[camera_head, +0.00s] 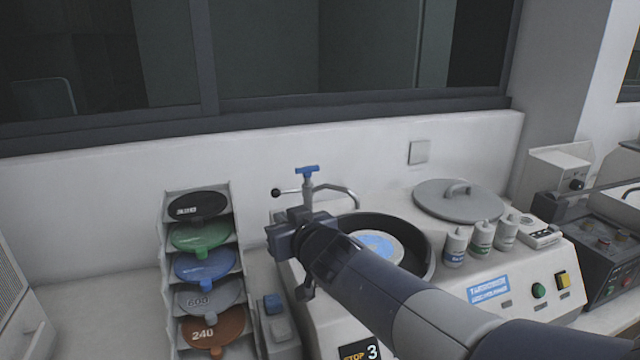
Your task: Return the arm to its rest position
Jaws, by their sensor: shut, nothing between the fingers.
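My arm reaches in from the lower right, across the front of a white polishing machine (325,325). My gripper (280,238) is at the arm's far end, near the machine's left side. It is shut and empty, and its fingertips are small and hard to make out. Behind it rises a blue-handled tap (308,171) with a bent spout. The round black bowl (425,247) holds a disc with a blue centre (378,243), and my arm hides part of both.
A rack (172,325) of coloured discs stands to the left. A grey lid (459,200) and several white bottles (481,238) sit on the machine's right. A dark control box (590,240) is further right. The wall and window are close behind.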

